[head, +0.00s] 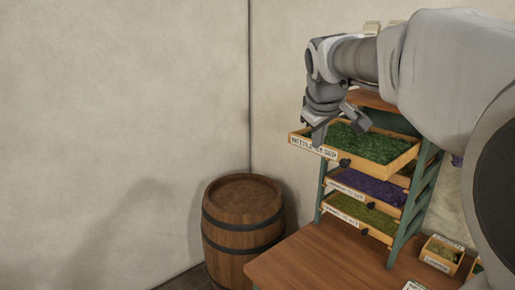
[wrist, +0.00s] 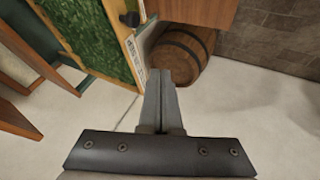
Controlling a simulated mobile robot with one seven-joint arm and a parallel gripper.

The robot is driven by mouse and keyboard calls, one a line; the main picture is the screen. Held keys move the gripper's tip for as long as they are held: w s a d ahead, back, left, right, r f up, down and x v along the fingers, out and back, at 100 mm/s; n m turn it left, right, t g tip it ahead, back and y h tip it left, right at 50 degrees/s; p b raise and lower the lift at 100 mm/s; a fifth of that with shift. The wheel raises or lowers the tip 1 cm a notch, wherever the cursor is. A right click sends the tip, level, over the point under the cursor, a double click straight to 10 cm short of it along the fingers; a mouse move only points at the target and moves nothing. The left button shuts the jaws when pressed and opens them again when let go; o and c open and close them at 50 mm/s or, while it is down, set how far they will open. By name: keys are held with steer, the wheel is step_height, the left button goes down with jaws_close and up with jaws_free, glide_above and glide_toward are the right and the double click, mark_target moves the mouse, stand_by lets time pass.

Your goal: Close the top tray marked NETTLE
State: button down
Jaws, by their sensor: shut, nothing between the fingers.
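The top tray marked NETTLE (head: 378,163) is a wooden tray full of dark green leaves, and it sticks out of the front of the green rack (head: 423,187). Its white label and dark knob are on the front board. In the wrist view the tray (wrist: 82,38) fills the upper left, with the label and knob along its right edge. My gripper (head: 318,142) is shut and empty, pointing down at the left part of the tray's front board. In the wrist view my fingertips (wrist: 160,75) are close beside that board; I cannot tell whether they touch it.
Below are a tray of purple herb (head: 372,188) and a tray of lighter green herb (head: 365,213), both further in. The rack stands on a wooden table (head: 310,262), with a small box (head: 441,255) at right. A barrel (head: 243,225) stands at left by the wall.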

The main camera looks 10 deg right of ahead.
mark_target(326, 155)
steer(key=w+d+f, duration=0.1)
steer(key=w+f, duration=0.1)
steer(key=w+d+f+p, duration=0.1)
steer(key=w+d+f, duration=0.1)
steer(key=f, duration=0.1)
steer(key=w+d+f+p, duration=0.1)
steer(key=w+f, duration=0.1)
steer(key=w, duration=0.1)
steer(key=shift+d+f, duration=0.3)
steer(key=shift+f, duration=0.1)
steer(key=shift+w+d, duration=0.35)
steer(key=shift+d, duration=0.15)
